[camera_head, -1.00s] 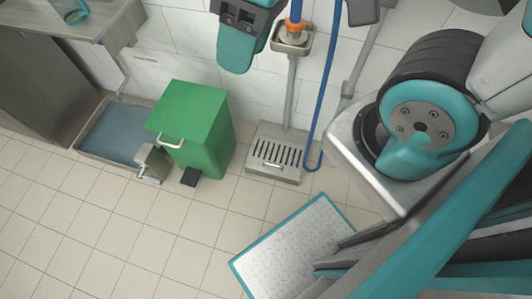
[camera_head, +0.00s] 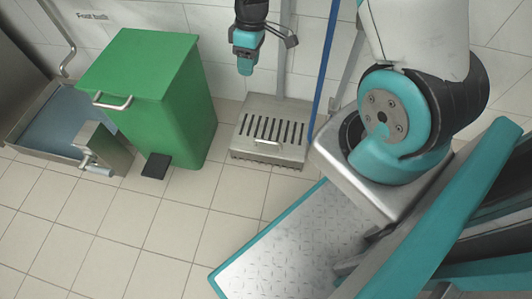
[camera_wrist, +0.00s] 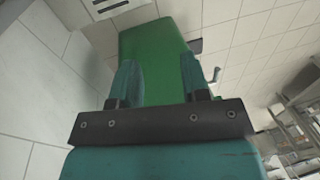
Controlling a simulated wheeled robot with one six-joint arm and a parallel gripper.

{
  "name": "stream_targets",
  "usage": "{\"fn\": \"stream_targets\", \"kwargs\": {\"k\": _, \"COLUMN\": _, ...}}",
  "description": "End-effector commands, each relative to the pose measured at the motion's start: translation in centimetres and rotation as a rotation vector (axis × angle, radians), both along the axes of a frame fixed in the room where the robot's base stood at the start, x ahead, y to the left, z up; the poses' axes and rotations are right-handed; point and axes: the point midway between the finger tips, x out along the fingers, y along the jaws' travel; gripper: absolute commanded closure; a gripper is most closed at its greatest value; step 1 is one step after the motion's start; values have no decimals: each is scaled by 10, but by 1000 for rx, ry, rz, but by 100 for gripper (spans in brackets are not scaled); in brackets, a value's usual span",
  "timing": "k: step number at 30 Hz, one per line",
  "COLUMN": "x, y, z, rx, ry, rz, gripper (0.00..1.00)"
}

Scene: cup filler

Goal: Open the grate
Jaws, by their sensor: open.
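The grate (camera_head: 272,130) is a slotted plate with dark slots on top of a low metal box on the floor against the wall. A small bar handle (camera_head: 266,142) lies along its front edge. The grate looks closed and flat. My gripper (camera_head: 245,68) hangs above the grate's rear left part, apart from it and from the handle. In the wrist view, the two teal fingers (camera_wrist: 159,68) are spread with nothing held between them.
A green bin (camera_head: 145,90) with a front handle and black pedal (camera_head: 156,166) stands left of the grate; it fills the wrist view's middle. A foot bath (camera_head: 60,122) lies further left. Tiled floor in front is clear.

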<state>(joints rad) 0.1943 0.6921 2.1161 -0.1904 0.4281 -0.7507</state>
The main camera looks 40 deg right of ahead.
Motion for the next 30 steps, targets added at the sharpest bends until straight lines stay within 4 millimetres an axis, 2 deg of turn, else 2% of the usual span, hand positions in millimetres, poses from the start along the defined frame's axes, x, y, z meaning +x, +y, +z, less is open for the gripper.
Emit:
{"fn": "stream_targets", "kwargs": {"k": 1, "x": -1, "y": -13, "z": -60, "rx": -5, "ry": 16, "rz": 1, "gripper": 58}}
{"fn": "stream_targets", "kwargs": {"k": 3, "x": -1, "y": -28, "z": -101, "rx": -14, "ry": 26, "rz": 12, "gripper": 58}}
{"fn": "stream_targets", "kwargs": {"k": 6, "x": -4, "y": -44, "z": -145, "rx": -24, "ry": 37, "rz": 24, "gripper": 58}}
{"fn": "stream_targets", "kwargs": {"k": 9, "x": -7, "y": -54, "z": -171, "rx": -28, "ry": 44, "rz": 35, "gripper": 58}}
{"fn": "stream_targets", "kwargs": {"k": 14, "x": -9, "y": -59, "z": -189, "rx": -32, "ry": 49, "rz": 41, "gripper": 58}}
{"fn": "stream_targets", "kwargs": {"k": 20, "x": -14, "y": -54, "z": -222, "rx": -31, "ry": 51, "rz": 43, "gripper": 58}}
{"fn": "stream_targets", "kwargs": {"k": 30, "x": -23, "y": -41, "z": -300, "rx": -30, "ry": 52, "rz": 43, "gripper": 58}}
